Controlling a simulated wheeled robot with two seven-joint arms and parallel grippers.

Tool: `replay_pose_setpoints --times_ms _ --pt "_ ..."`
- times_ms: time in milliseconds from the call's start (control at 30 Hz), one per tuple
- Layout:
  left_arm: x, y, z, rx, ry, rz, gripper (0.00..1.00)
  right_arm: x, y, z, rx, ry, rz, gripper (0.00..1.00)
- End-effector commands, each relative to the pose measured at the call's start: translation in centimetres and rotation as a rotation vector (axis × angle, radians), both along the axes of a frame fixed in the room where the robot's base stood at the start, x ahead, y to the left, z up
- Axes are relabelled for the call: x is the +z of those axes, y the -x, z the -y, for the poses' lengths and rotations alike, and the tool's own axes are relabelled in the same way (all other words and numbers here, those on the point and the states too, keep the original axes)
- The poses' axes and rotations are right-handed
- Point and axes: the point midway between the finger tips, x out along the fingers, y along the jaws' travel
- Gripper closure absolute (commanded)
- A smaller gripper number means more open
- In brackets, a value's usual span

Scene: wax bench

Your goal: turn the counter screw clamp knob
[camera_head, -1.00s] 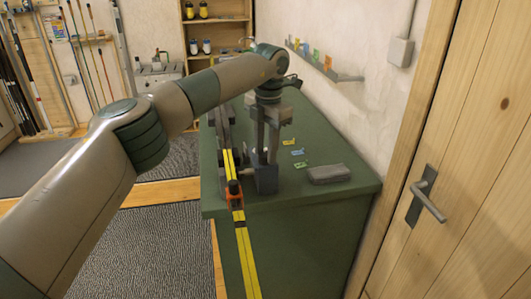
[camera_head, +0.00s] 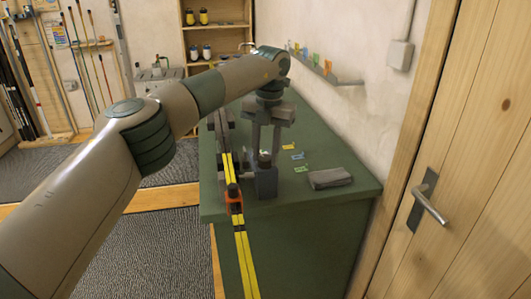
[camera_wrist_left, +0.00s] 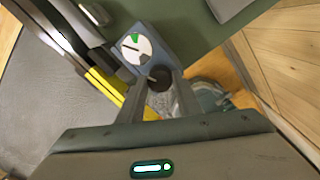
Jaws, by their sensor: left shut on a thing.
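The screw clamp is a dark grey block (camera_head: 266,184) standing on the green bench near its front left corner. In the left wrist view the block (camera_wrist_left: 178,40) carries a round white dial (camera_wrist_left: 134,47) with a green mark. A small dark round knob (camera_wrist_left: 158,80) shows beside the dial, between my left fingertips. My left gripper (camera_head: 265,152) points down over the block, and it also shows in the left wrist view (camera_wrist_left: 155,82). It is shut on the knob. The fingers partly hide the knob's sides. My right gripper is not in view.
A yellow and black ski (camera_head: 241,238) runs along the bench's left edge and out past its front, with an orange piece (camera_head: 234,201) on it. A grey block (camera_head: 330,178) and several small coloured cards (camera_head: 298,156) lie to the right. A wooden door (camera_head: 470,150) stands at right.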

Motion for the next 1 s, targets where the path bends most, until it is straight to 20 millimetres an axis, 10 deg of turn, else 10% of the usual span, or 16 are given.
replay_pose_setpoints --times_ms 167,200,300,1000 --pt "0.2 -0.1 0.0 0.0 0.0 0.003 0.91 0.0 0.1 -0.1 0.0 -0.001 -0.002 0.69" --pt "0.2 -0.1 0.0 0.0 0.0 0.003 0.66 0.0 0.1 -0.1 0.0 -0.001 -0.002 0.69" --pt "0.1 -0.1 0.0 -0.001 0.0 0.003 0.5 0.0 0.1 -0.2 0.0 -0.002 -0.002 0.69" --pt "3.5 0.0 0.2 0.0 0.0 0.004 0.5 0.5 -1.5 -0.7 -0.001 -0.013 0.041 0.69"
